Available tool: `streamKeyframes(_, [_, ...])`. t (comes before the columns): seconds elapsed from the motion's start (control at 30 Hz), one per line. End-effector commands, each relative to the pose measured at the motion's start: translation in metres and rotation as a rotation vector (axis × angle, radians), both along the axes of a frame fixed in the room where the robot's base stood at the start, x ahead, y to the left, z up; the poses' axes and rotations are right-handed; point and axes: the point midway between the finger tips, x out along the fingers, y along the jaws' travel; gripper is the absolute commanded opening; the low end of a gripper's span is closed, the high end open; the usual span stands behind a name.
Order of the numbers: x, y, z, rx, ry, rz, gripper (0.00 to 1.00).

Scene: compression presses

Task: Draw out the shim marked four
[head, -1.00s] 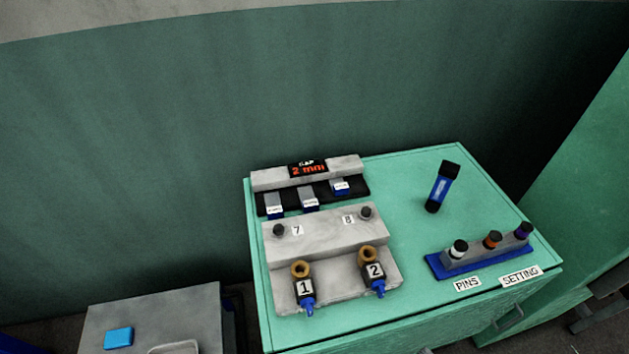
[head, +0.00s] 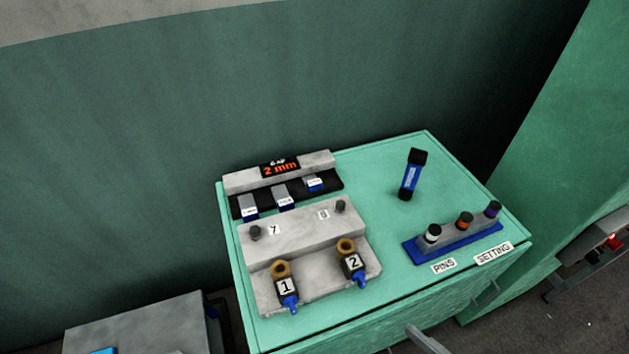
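I see no shim that I can read as marked four. Three small pale blocks with blue lower parts stand in a black slot strip: the left block (head: 248,206), the middle block (head: 281,195) and the right block (head: 315,183). Each bears a small label too small to read. The strip is at the back of a grey stepped fixture (head: 300,228), below a display (head: 280,168) reading 2 mm. The fixture's knobs are labelled 7 and 8, and its front brass-and-blue parts 1 and 2. My gripper is not in view.
The fixture is on a green cabinet top (head: 375,180). A blue-based rack (head: 455,243) holds three capped pins by PINS and SETTING labels. A grey box (head: 140,325) stands lower left.

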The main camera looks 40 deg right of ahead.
Motion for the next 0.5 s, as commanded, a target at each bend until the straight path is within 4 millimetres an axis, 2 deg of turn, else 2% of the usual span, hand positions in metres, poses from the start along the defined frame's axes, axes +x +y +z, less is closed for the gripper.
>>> streamKeyframes(0.17, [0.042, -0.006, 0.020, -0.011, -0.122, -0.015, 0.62])
streamKeyframes(0.27, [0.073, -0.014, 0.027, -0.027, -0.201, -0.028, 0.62])
streamKeyframes(0.5, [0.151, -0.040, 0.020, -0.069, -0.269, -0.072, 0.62])
